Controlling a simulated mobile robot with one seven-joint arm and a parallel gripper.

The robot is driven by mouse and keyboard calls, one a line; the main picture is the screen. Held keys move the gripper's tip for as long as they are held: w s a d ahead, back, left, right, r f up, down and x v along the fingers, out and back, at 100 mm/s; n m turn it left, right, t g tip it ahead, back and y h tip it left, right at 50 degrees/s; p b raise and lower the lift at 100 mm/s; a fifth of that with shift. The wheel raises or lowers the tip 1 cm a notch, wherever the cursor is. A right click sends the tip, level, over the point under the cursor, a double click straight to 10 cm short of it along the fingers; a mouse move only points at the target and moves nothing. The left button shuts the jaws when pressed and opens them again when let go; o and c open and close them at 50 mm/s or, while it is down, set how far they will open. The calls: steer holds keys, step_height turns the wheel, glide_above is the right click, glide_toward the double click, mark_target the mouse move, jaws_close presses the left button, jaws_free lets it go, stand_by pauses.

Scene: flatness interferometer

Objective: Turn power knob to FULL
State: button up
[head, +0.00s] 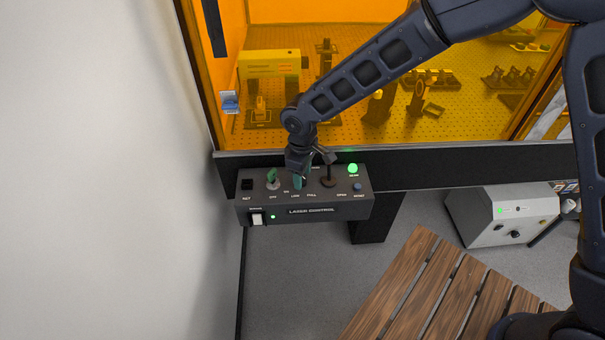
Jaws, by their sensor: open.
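The black laser control box (312,212) is mounted below the orange window. Its sloped top carries the labels LOW and FULL near the middle. My gripper (299,178) points down over that spot, and its jaws are open. The power knob is mostly hidden behind the gripper. A teal part (297,184) shows at the fingertips just above the labels; I cannot tell whether it is the knob or part of my gripper. The knob's pointer direction and any contact with the fingers cannot be made out.
A key switch with a green tag (271,178) is left of my gripper, and a black upright lever (328,180) is close on its right. A lit green lamp (353,169) and blue button (357,186) are farther right. A slatted wooden bench (425,290) stands in front.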

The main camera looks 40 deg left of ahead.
step_height(320, 180, up, 11)
steer(key=shift+f, duration=0.15)
stand_by(0.8)
